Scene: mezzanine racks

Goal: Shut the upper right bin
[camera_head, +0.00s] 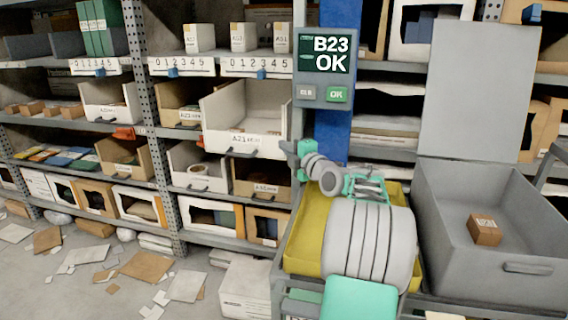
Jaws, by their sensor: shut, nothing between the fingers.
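The upper right bin (241,139) is a white open-topped bin on the rack, with a label reading roughly A21 and a dark handle on its front. It sticks out from its shelf past the bins beside it, and its inside looks empty. My gripper (289,147) is shut and holds nothing. In the picture it is by the right front edge of this bin. I cannot tell whether it touches the bin. My arm partly hides the fingers.
A white bin (110,113) and a cardboard bin (180,116) are further left. A screen (324,65) reads "B23 OK". A yellow tote (304,240) and a grey lidded crate (465,264) holding a small brown box (485,230) stand nearby. Scraps litter the floor.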

